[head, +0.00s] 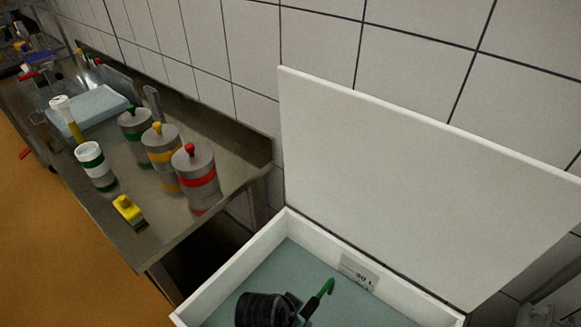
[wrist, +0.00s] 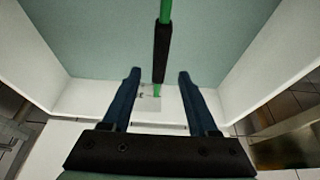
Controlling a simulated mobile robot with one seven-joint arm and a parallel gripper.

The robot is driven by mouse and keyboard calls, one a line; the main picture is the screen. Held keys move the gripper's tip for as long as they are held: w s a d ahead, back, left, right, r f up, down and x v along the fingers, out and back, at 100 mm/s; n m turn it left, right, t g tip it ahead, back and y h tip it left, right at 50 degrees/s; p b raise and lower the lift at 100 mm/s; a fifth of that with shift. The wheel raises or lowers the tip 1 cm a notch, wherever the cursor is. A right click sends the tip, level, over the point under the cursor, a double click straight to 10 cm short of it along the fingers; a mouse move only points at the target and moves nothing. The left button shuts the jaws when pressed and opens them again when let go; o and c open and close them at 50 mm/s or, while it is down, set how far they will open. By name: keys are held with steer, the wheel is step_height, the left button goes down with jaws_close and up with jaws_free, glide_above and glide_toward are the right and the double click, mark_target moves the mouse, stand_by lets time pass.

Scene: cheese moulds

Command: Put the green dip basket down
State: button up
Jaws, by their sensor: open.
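The green dip basket shows only by its handle, a green hooked rod with a black grip (head: 322,292), inside the open white chest (head: 242,264) in the head view. The basket body is not visible. In the wrist view the handle's black grip (wrist: 161,52) runs between and beyond my two dark blue fingers, with a gap on each side. My gripper (wrist: 159,75) is open and holds nothing. In the head view my dark wrist covers part of the chest beside the handle, and my fingers cannot be made out.
The chest's white lid (head: 420,190) stands raised against the tiled wall. A label (head: 358,272) is on the chest's inner wall.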

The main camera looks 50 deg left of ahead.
steer(key=shift+v, duration=2.25)
steer(key=w+r+m+t+y, duration=0.1)
steer(key=w+r+t+y, duration=0.35)
steer(key=w+r, duration=1.25)
steer(key=w+d+r+t, duration=0.2)
steer(key=d+r+t, duration=0.1)
steer(key=r, duration=0.5)
steer(key=w+d+r+t, duration=0.1)
steer(key=d+r+t, duration=0.15)
steer(key=r, duration=0.55)
steer(key=d+r+m+t+h, duration=0.1)
steer(key=d+r+t, duration=0.25)
steer(key=r, duration=0.45)
steer(key=d+r+t+h, duration=0.1)
steer(key=d+r+t, duration=0.25)
steer(key=r, duration=0.45)
steer(key=s+d+r+t+h, duration=0.1)
steer(key=s+d+r+t, duration=0.2)
steer(key=s+d+r, duration=0.2)
steer(key=s+d+r+t+h, duration=0.2)
steer(key=s+d+r, duration=0.3)
steer(key=r, duration=0.7)
steer(key=shift+s+d+r+m+t, duration=0.15)
steer(key=shift+s+m+t, duration=0.15)
steer(key=shift+t, duration=0.3)
